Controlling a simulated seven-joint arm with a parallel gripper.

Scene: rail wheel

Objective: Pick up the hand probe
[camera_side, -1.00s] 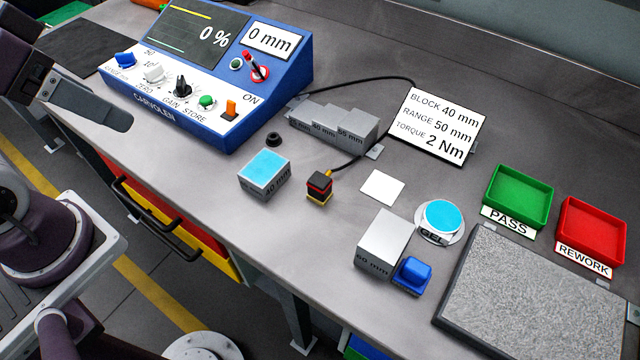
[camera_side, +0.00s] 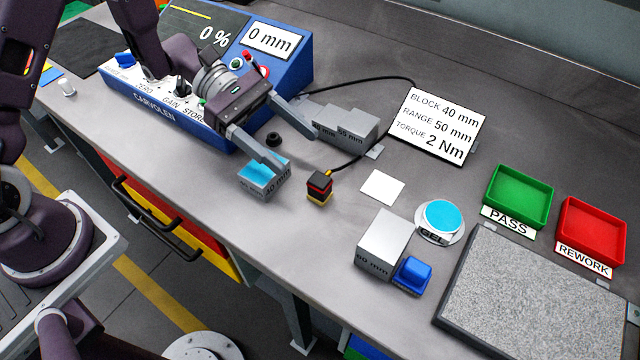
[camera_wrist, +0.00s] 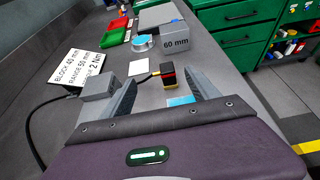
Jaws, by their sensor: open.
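The hand probe (camera_side: 319,188) is a small block with a red and black top and a yellow lower band, standing on the bench. A black cable runs from it towards the blue instrument. In the wrist view the probe (camera_wrist: 168,75) stands upright beyond and between my fingers. My gripper (camera_side: 293,151) is open and empty, its fingers pointing towards the probe from the left, apart from it. One finger passes in front of the 40 mm block (camera_side: 262,188), which has a light blue top; I cannot tell whether they touch.
The blue instrument (camera_side: 170,120) stands behind my gripper. A stepped grey block (camera_side: 350,125) and a sign card (camera_side: 437,125) lie beyond the probe. A 60 mm block (camera_side: 384,245), gel pot (camera_side: 441,218) and grey slab (camera_side: 540,300) stand to the right.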

